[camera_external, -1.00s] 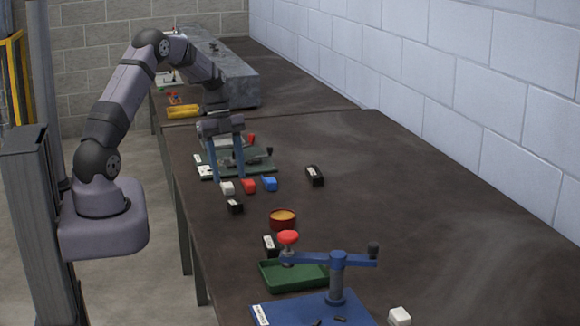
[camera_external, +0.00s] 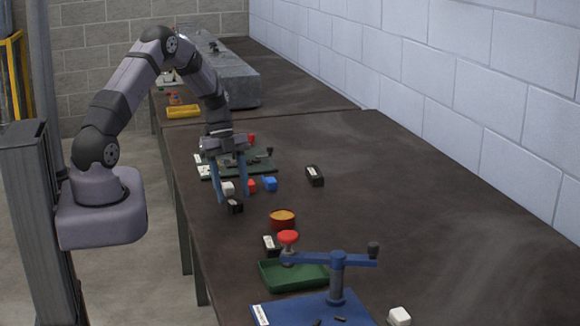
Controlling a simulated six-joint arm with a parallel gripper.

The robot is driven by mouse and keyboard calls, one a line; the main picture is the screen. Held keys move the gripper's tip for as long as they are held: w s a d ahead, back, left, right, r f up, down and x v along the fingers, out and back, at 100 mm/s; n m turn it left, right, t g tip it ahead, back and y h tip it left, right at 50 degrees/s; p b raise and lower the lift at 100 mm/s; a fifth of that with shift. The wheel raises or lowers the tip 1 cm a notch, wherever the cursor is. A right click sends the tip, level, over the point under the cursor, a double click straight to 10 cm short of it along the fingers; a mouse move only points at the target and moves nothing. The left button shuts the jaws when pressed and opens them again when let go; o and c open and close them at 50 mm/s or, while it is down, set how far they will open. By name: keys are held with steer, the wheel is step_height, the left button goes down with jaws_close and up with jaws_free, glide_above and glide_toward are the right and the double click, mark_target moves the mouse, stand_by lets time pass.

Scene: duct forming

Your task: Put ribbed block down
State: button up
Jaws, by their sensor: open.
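No ribs can be made out at this size, so I cannot tell which block is the ribbed block. My gripper (camera_external: 233,201) points down, open, its two blue fingers apart. Its fingertips appear on either side of a small black block with a white label (camera_external: 236,206); I cannot tell whether they touch it or are at its height.
A green fixture plate (camera_external: 262,169) lies behind the row. A black labelled block (camera_external: 315,176) stands to the right.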

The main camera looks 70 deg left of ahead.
steer(key=shift+x, duration=0.9)
jaws_close()
